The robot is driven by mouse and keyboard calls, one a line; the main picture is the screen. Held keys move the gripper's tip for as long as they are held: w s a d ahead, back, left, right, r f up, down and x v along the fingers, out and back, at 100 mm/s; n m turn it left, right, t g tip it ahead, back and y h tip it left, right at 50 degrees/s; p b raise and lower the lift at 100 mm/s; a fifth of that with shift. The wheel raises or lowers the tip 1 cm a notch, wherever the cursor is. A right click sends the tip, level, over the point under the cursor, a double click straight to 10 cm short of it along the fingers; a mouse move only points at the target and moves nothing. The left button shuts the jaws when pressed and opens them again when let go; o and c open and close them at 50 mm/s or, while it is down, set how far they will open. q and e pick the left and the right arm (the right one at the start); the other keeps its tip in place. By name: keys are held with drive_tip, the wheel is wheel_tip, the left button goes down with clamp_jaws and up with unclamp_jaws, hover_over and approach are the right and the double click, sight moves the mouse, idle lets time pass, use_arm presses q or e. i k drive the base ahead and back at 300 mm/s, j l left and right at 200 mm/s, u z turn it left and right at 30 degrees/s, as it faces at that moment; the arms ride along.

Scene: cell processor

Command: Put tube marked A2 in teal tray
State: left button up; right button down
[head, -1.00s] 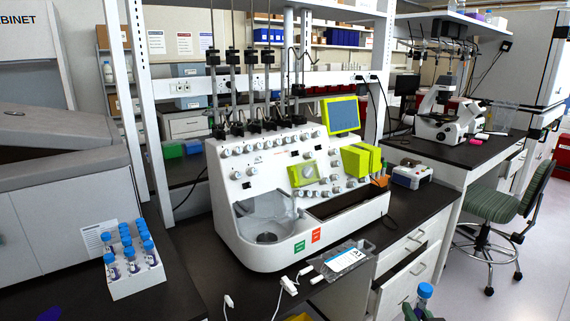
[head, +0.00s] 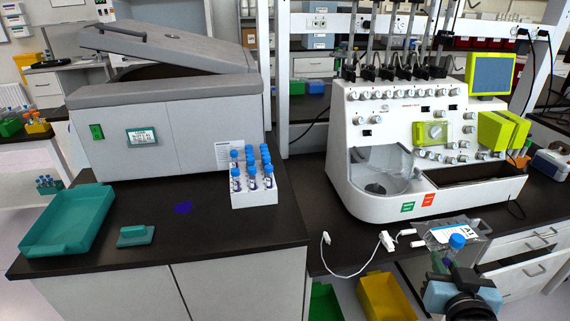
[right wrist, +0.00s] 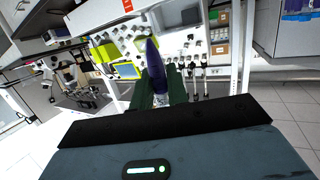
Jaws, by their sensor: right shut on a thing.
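The teal tray (head: 32,246) lies at the left end of the dark bench in the head view and looks empty. My right gripper (head: 448,263) is at the lower right, far from the tray. It is shut on a blue-capped tube (head: 457,241), held roughly upright in front of the bench. In the right wrist view the tube (right wrist: 154,66) shows between the dark green fingers, its purple tapered end pointing up in the picture. Its marking cannot be read. My left gripper is not in view.
A white rack (head: 254,199) with several blue-capped tubes stands between the tray and the white processor (head: 350,190). A small teal block (head: 136,236) and a purple object (head: 182,207) lie near the tray. A clear bag (head: 440,232) lies behind the held tube.

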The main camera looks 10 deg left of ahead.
sight(88, 222)
drive_tip(key=u, duration=1.8)
drive_tip(key=i+j, duration=0.1)
drive_tip(key=j, duration=0.2)
drive_tip(key=i+j, duration=0.15)
drive_tip(key=j, duration=0.15)
drive_tip(key=i+j, duration=0.1)
drive_tip(key=j, duration=0.2)
